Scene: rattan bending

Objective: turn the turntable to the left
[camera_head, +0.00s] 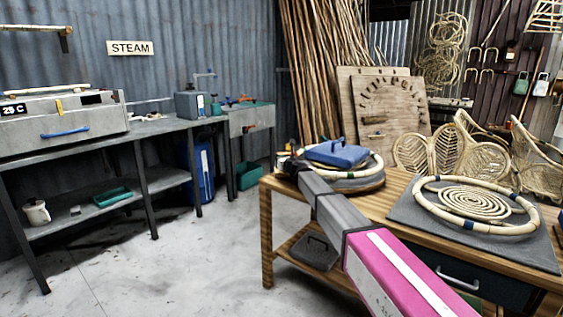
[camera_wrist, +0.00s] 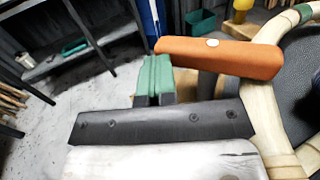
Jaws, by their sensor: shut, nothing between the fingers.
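The turntable (camera_head: 362,186) is a grey disc on the near left corner of the wooden bench. A pale rattan ring (camera_head: 372,168) with dark bands lies on it, and a blue block with a handle (camera_head: 338,153) sits on top. In the wrist view, an orange bar (camera_wrist: 225,59) with a white dot sticks out beside the rattan ring (camera_wrist: 262,95). My gripper (camera_wrist: 154,75) has green fingers pressed together with nothing between them. It is beside the left end of the orange bar; I cannot tell whether they touch. In the head view my arm hides the turntable's near left side.
The wooden bench (camera_head: 267,222) also holds a grey board (camera_head: 408,208) with a coiled rattan ring (camera_head: 476,203). Rattan chair backs and a pegged plywood board (camera_head: 385,112) stand behind. A steel table with a steam box (camera_head: 60,120) is at left. The floor (camera_head: 190,265) between is clear.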

